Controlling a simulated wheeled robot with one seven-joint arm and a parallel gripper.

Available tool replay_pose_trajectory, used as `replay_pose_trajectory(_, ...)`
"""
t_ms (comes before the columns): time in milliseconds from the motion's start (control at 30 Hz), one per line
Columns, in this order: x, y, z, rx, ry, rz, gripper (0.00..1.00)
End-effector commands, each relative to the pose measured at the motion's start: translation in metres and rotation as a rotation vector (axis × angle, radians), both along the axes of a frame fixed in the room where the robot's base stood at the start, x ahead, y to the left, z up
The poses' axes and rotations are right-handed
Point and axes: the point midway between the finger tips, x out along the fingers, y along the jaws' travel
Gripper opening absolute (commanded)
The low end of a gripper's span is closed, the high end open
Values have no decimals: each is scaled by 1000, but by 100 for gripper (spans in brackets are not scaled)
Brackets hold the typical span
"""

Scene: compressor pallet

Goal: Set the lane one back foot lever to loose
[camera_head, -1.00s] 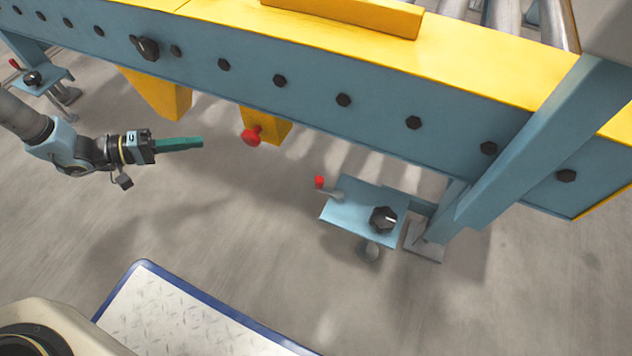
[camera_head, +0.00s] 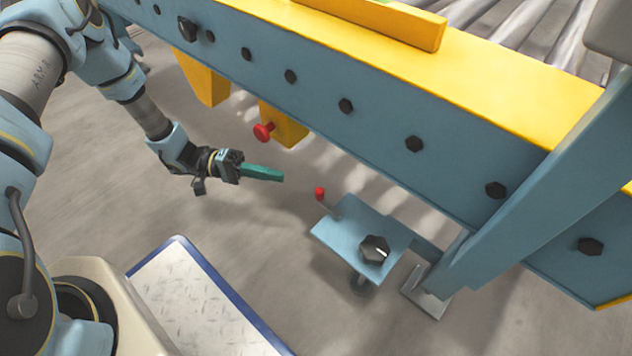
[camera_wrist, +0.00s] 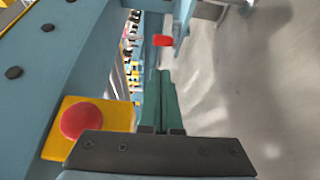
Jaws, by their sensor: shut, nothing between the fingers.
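In the head view, a small blue foot plate (camera_head: 345,232) carries a lever (camera_head: 333,207) with a red knob at its left back corner and a black dial (camera_head: 375,249) with a white mark. My gripper (camera_head: 280,176), with green fingers, is shut and empty. It is left of the red knob and apart from it. In the wrist view, the shut fingers (camera_wrist: 161,80) point towards the red lever knob (camera_wrist: 162,40), which shows just beyond their tips. The lever's shaft is mostly unclear there.
A blue conveyor beam (camera_head: 330,95) with a yellow top and black bolts runs above the plate. A red button (camera_head: 263,132) on a yellow block hangs below it. A blue leg (camera_head: 530,170) stands right of the plate. Grey floor left of the plate is open.

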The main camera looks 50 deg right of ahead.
Motion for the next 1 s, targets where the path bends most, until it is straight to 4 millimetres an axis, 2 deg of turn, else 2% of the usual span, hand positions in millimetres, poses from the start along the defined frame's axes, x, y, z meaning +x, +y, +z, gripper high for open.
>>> replay_pose_trajectory(167, -11, -6, -2, -1, 3, -1, 0)
replay_pose_trajectory(500, -62, -34, -4, -2, 1, 0, 0)
replay_pose_trajectory(633, -77, -42, -3, -1, 0, 0, 0)
replay_pose_trajectory(800, -86, -48, -2, -1, -1, 1, 0)
replay_pose_trajectory(1000, -88, -48, -1, 0, -1, 1, 0)
